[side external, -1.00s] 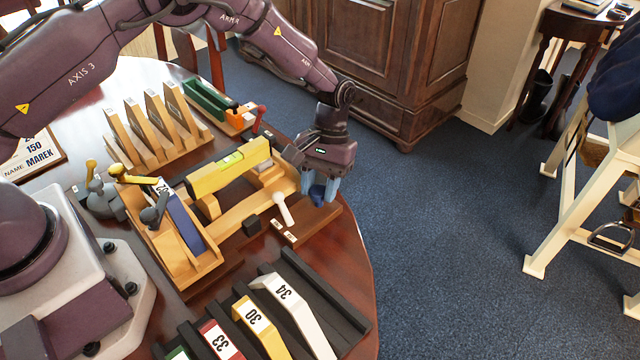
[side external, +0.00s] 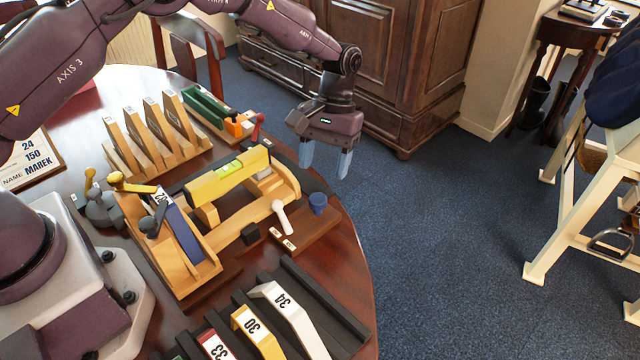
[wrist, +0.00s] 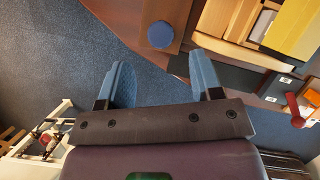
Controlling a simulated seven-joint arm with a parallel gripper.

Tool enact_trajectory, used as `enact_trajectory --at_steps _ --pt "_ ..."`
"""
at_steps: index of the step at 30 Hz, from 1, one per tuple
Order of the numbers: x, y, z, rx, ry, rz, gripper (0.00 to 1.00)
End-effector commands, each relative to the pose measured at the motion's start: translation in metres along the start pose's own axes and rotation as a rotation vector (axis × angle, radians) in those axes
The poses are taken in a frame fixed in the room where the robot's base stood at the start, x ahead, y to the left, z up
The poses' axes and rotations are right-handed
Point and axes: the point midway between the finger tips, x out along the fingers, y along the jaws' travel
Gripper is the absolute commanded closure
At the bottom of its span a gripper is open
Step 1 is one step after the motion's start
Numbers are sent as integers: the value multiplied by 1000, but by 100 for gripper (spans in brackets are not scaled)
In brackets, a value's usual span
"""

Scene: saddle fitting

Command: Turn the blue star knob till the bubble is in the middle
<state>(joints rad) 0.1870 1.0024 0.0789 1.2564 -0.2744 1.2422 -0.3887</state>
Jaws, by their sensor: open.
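The blue star knob (side external: 318,203) stands on the wooden board near the table's right edge. In the wrist view the knob (wrist: 160,34) shows from above, beyond and between my fingertips, with nothing touching it. My gripper (side external: 326,172) is open and empty, raised above the knob and behind it in the side view; it also shows in the wrist view (wrist: 163,75). A yellow level (side external: 228,172) with a green-yellow vial (side external: 231,168) lies across the wooden fixture. The bubble is too small to place.
A white-handled lever (side external: 282,217) and a black block (side external: 250,234) sit left of the knob. A dark rack (side external: 325,305) with numbered coloured pieces lies in front. Beyond the table edge is open carpet.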

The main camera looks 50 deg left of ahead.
Motion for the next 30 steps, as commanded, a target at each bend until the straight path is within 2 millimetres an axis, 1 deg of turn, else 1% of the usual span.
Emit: enact_trajectory --at_steps 1,3,6,10,15,30 --pt "-13 0 -1 0 4 2 40" --pt "-27 0 -1 0 4 2 40" --pt "-44 0 0 0 3 2 40" --pt "-59 0 0 0 1 1 40" --pt "-66 0 0 -1 0 0 40" --pt "-65 0 0 0 -1 0 40"
